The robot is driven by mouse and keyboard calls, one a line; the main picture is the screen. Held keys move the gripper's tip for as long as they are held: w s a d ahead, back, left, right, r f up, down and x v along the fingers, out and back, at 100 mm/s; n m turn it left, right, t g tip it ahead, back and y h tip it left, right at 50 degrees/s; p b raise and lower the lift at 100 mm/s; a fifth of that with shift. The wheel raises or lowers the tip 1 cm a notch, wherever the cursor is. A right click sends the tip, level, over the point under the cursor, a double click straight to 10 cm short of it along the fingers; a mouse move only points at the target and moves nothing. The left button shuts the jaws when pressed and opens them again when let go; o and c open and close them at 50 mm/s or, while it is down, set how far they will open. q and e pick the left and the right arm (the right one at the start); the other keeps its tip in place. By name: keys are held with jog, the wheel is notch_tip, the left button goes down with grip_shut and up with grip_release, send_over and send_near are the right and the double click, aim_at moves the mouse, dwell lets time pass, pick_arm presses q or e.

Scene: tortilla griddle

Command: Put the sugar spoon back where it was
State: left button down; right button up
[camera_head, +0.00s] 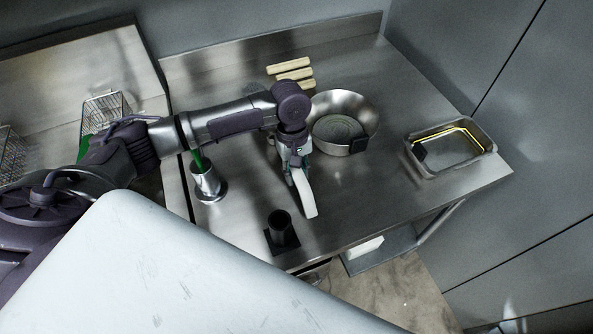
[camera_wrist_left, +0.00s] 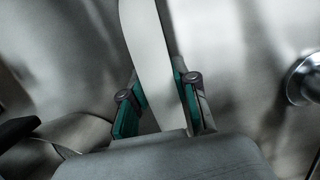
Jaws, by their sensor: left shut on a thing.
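My left gripper (camera_head: 296,164) is over the middle of the steel counter, shut on a long pale flat thing, which I take to be the sugar spoon (camera_head: 305,195). Its free end hangs down and toward the counter's front edge. In the left wrist view the spoon (camera_wrist_left: 149,50) runs up from between the two green-padded fingers (camera_wrist_left: 160,104). I cannot tell whether its tip touches the counter. A small black cup-like holder (camera_head: 281,222) on a square base stands just left of the tip and looks empty. My right gripper is not in view.
A steel pan (camera_head: 322,102) stands behind the gripper, with pale wooden bars (camera_head: 293,74) beyond. A steel tray (camera_head: 480,152) sits at right. A steel cup (camera_head: 208,184) with a green-handled thing is at left. Wire baskets (camera_head: 104,108) stand farther left. The front-right counter (camera_head: 375,190) is clear.

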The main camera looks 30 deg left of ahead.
pick_arm(q)
jog(key=c, duration=0.9)
grip_release()
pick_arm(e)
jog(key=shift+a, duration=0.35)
pick_arm(q)
jog(key=shift+r, duration=0.25)
jog(key=r, duration=0.3)
jog(key=w+a+r+b, duration=0.1)
jog(key=r, duration=0.3)
jog(key=r+b, duration=0.1)
jog(key=r, duration=0.3)
jog(key=shift+w+a+r, duration=0.2)
jog(key=shift+a+r, duration=0.05)
jog(key=shift+a, duration=0.05)
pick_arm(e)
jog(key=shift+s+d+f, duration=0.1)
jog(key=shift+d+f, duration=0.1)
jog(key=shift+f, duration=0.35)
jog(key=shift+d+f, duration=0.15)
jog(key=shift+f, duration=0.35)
